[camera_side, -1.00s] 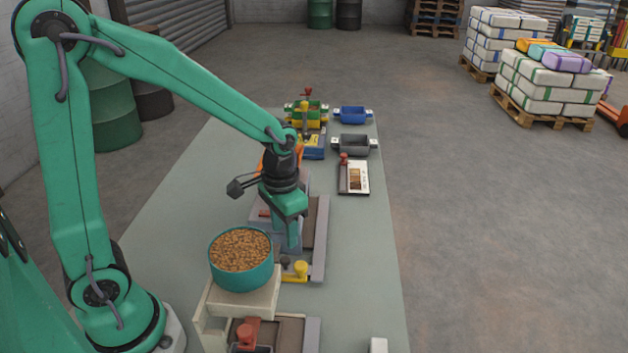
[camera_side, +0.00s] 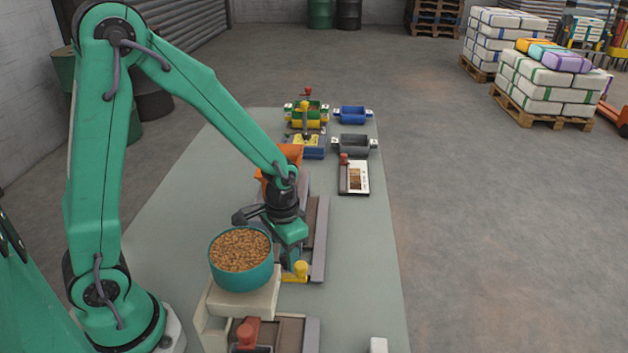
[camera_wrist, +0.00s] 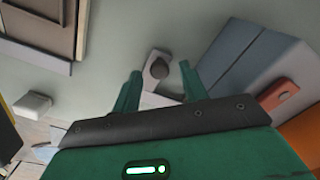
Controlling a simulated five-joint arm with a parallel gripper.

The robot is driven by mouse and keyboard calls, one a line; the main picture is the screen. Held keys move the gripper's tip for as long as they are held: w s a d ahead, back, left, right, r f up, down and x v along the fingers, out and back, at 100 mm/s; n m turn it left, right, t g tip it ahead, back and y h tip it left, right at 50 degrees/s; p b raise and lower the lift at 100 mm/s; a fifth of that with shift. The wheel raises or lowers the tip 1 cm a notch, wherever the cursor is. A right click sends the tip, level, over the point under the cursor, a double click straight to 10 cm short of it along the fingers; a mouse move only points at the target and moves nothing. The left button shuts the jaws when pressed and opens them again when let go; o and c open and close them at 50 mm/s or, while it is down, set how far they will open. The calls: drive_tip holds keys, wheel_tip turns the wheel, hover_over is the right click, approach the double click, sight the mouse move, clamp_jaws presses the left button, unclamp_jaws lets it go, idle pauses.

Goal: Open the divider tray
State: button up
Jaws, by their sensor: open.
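My gripper (camera_side: 291,257) points down over the table, beside the pellet bowl and just behind a yellow knob (camera_side: 298,270). In the wrist view its two green fingers (camera_wrist: 161,78) are apart, with nothing clamped between them. A dark round knob (camera_wrist: 158,69) on a small pale plate shows between the fingertips; I cannot tell whether they touch it. A long tray-like unit with a brown top (camera_side: 309,225) and grey side rail (camera_side: 321,240) lies beside my gripper. I cannot tell for sure which part is the divider tray; my gripper hides some of this unit.
A teal bowl of brown pellets (camera_side: 240,250) stands on a cream stand (camera_side: 245,303) close to my gripper. An orange hopper (camera_side: 284,158) is behind. A red knob (camera_side: 246,336) is at the front. The table's right side is mostly clear.

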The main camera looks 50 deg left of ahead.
clamp_jaws()
drive_tip(key=w+d, duration=0.8)
idle(0.4)
unclamp_jaws()
drive_tip(key=shift+r, duration=0.15)
